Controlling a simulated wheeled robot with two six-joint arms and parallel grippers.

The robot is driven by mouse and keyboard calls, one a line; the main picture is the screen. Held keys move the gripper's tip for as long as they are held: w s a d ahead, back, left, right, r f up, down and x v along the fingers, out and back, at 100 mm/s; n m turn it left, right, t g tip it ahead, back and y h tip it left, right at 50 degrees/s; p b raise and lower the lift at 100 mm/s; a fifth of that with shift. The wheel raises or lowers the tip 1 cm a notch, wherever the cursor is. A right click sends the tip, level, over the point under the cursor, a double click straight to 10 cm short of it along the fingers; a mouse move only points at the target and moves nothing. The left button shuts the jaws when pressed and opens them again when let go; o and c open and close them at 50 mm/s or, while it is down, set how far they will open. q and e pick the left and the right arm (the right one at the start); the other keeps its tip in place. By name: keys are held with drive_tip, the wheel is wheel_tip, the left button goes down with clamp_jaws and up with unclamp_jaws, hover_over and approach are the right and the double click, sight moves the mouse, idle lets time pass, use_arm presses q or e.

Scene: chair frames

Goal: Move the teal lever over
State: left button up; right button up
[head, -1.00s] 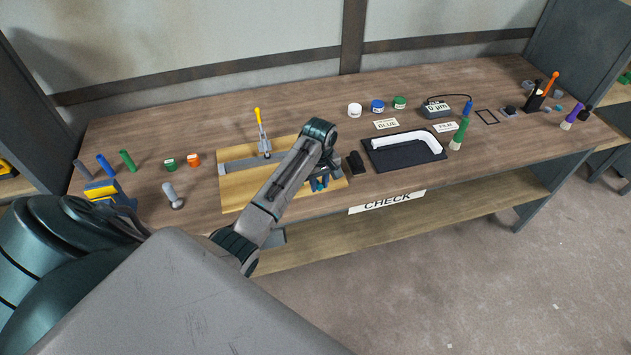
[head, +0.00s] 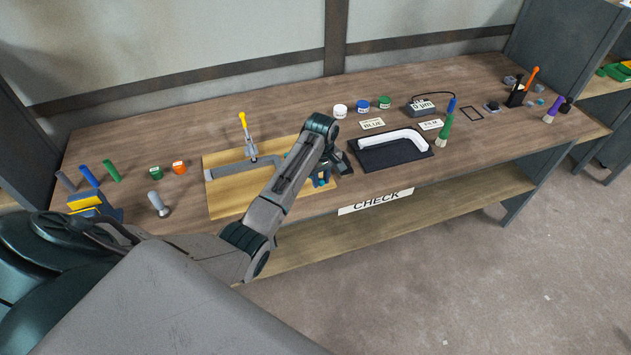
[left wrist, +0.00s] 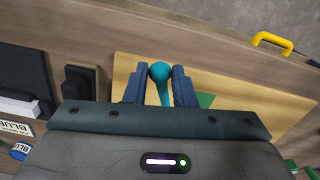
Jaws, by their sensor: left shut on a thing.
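The teal lever (left wrist: 161,82) shows in the left wrist view as a round teal knob on a teal stem, between the two blue fingers of my left gripper (left wrist: 159,80). The gripper is shut on it. The lever stands over a light wooden board (head: 225,207), and its lower part is hidden by the gripper. In the head view my left gripper (head: 321,176) is at the board's right end, and my own arm hides most of the lever. My right gripper is not in view.
A yellow-handled clamp (head: 249,135) stands on the board behind my arm. A black tray (head: 372,163) with a white bent part (head: 395,142) lies right of the gripper. Small jars (head: 362,105) stand farther back. A yellow handle (left wrist: 272,40) shows in the left wrist view.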

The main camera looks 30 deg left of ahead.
use_arm(q)
drive_tip(key=shift+w+d, duration=0.1)
drive_tip(key=shift+w, duration=0.1)
idle(0.3)
drive_tip(key=shift+w+d+b, duration=0.2)
drive_tip(key=shift+w+b, duration=0.05)
drive_tip(key=shift+w, duration=0.35)
drive_tip(key=shift+w+d+b, duration=0.15)
drive_tip(key=shift+w+b, duration=0.1)
drive_tip(key=shift+w, duration=0.3)
drive_tip(key=o, duration=0.8)
drive_tip(key=shift+o, duration=0.2)
